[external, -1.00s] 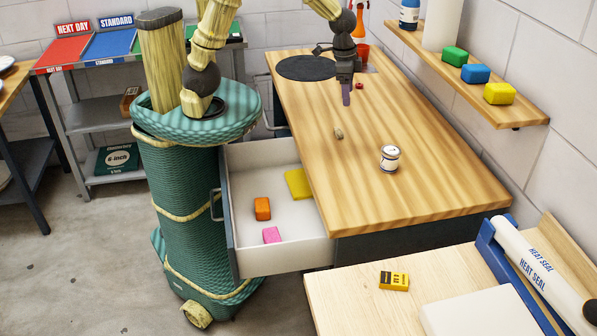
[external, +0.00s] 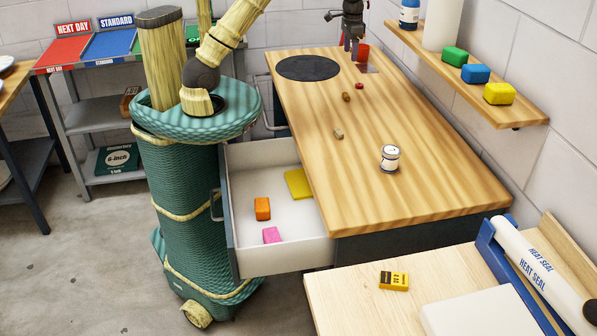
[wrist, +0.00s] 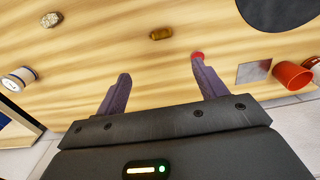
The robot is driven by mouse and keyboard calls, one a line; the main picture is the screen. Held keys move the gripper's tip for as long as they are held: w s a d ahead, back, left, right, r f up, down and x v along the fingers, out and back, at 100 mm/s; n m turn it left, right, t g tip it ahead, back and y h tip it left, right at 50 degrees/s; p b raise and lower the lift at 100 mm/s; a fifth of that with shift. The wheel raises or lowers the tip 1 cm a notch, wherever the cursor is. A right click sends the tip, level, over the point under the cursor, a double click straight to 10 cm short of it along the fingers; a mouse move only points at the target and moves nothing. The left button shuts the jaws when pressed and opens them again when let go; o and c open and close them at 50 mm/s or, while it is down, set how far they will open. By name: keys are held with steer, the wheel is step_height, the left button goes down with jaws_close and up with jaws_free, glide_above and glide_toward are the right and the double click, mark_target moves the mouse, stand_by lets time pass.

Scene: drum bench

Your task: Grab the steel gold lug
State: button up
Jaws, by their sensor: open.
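A small gold-brown piece, which looks like the gold lug (external: 346,97), lies on the wooden bench top, left of the middle of its far half. In the wrist view the gold lug (wrist: 160,33) lies beyond my fingertips, about midway between them sideways. My gripper (external: 351,50) is over the far end of the bench, apart from the lug. In the wrist view my gripper (wrist: 160,66) is open, with nothing between its fingers.
A red disc (external: 360,86) lies near the lug; the right finger partly covers it in the wrist view. A red cup (external: 363,52), grey plate (wrist: 253,73) and black round mat (external: 307,68) are at the far end. A grey-beige piece (external: 338,133) and white can (external: 389,160) stand nearer.

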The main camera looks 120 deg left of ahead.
steer(key=p, duration=0.2)
glide_above(349, 89)
steer(key=f, duration=0.8)
steer(key=w+f, duration=0.1)
steer(key=f, duration=0.3)
steer(key=shift+d, duration=0.1)
steer(key=shift+s, duration=0.1)
steer(key=shift+f, duration=0.1)
steer(key=f, duration=0.1)
steer(key=f+p, duration=0.2)
steer(key=f, duration=0.1)
steer(key=shift+s, duration=0.35)
steer(key=shift+f, duration=0.55)
steer(key=c, duration=1.1)
